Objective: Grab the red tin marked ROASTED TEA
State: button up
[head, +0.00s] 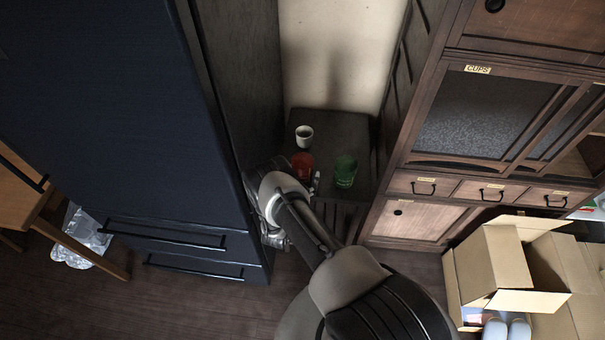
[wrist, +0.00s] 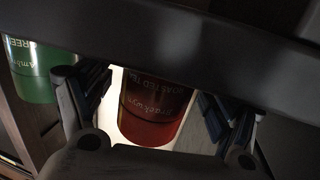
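The red tin marked ROASTED TEA (head: 302,165) stands on a small dark cabinet top in the head view, beyond my gripper. In the wrist view the red tin (wrist: 152,112) appears upside down between the two fingers of my gripper (wrist: 160,108), with its lettering readable. The fingers are spread, with a bright gap on each side of the tin. A dark bar hides part of it in the wrist view. My gripper (head: 314,184) is partly hidden by my arm in the head view.
A green tin (head: 345,172) stands right of the red tin; it also shows at the left in the wrist view (wrist: 34,75). A white cup (head: 304,136) stands behind. The dark cabinet top (head: 345,125) sits between a tall dark blue cabinet (head: 120,110) and a wooden cupboard (head: 425,185).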

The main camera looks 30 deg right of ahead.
jog(key=c, duration=1)
jog(key=shift+c, duration=0.2)
